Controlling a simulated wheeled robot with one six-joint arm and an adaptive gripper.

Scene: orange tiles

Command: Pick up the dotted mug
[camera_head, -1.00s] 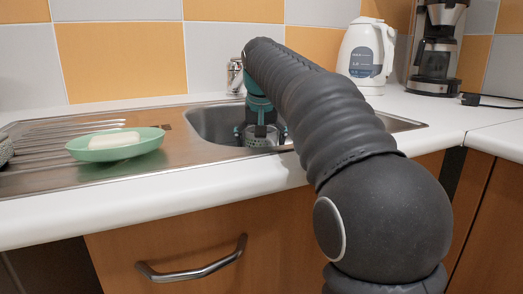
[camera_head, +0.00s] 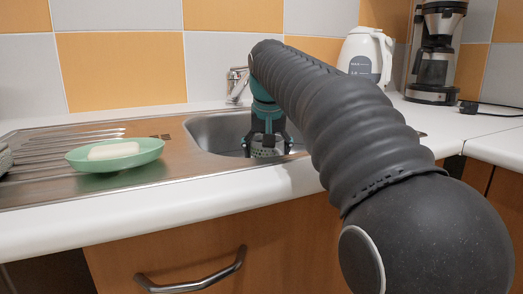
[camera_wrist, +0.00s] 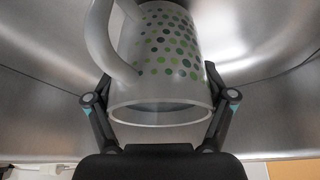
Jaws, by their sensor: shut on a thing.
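The dotted mug (camera_wrist: 170,55) fills the middle of the wrist view, white with green and blue-grey dots and its handle to the left. My gripper (camera_wrist: 160,106) has a finger on each side of the mug near its rim and is shut on it. In the head view my gripper (camera_head: 266,140) points down into the sink basin (camera_head: 215,128), with a small part of the dotted mug (camera_head: 265,153) showing between the fingers. The mug's lower part is hidden by the sink's front edge. I cannot tell whether it touches the basin floor.
A green dish (camera_head: 117,157) with a white soap bar (camera_head: 113,151) sits on the drainboard, left of the basin. A faucet (camera_head: 238,82) stands behind the basin. A white kettle (camera_head: 366,54) and a coffee maker (camera_head: 436,55) stand on the counter at the right.

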